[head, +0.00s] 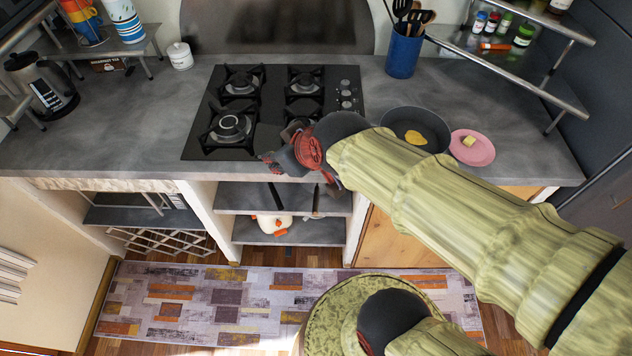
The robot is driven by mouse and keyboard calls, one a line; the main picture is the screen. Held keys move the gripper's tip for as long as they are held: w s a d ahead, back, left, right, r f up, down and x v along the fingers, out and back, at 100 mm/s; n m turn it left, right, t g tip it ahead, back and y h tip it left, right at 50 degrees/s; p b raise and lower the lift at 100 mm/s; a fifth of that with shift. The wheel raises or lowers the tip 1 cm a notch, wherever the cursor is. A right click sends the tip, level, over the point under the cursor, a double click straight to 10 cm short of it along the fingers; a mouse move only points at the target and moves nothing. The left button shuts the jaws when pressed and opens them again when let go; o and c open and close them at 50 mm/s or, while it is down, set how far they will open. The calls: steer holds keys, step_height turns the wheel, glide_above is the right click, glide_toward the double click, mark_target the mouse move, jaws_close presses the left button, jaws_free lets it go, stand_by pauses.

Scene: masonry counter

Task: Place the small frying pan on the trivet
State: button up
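A dark grey round pan (402,117) sits on the counter to the right of the stove, with a yellow-orange piece of food (416,137) in it. My forearm covers its near left edge, and its handle is not visible. I cannot tell whether it is the small frying pan. I cannot make out a trivet; my arm hides part of the counter. My gripper (279,156), dark with red parts, is over the front right edge of the stove, left of the pan and apart from it. I cannot see clearly whether its fingers are apart.
A black gas stove (262,108) is left of the pan. A pink plate (483,156) with a yellow piece is right of it. A blue utensil holder (403,54) and metal racks (520,82) stand behind. The left counter (130,115) is mostly clear.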

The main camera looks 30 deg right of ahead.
steer(key=s+d+r+m+g, duration=0.1)
steer(key=s+r+m+g, duration=0.1)
steer(key=s, duration=0.9)
steer(key=shift+s+d+m+g+h, duration=0.15)
steer(key=shift+s+m+g+h, duration=0.15)
steer(key=shift+m+g+h, duration=0.15)
